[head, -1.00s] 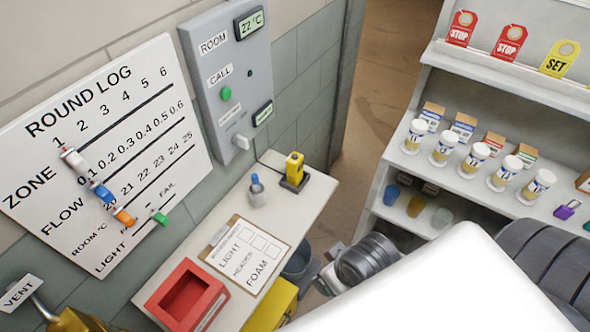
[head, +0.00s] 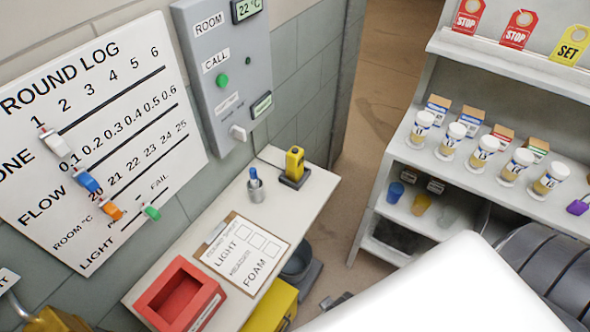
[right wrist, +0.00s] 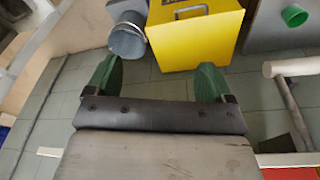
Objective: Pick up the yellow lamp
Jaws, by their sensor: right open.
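The yellow lamp (head: 294,162) stands upright on a small dark base at the far end of the white table (head: 318,190), near the wall. My right gripper (right wrist: 157,78) shows in the right wrist view with its two green fingers wide apart and nothing between them. It faces the floor area by a yellow box and a grey bucket; the lamp is not visible in that view. My left gripper is in neither view.
A blue-topped bottle (head: 256,188), a clipboard (head: 241,252) and a red tray (head: 205,289) are on the table. The yellow box (right wrist: 197,35) and bucket (right wrist: 128,42) stand low beside it. A shelf (head: 480,175) with jars stands right, past open floor.

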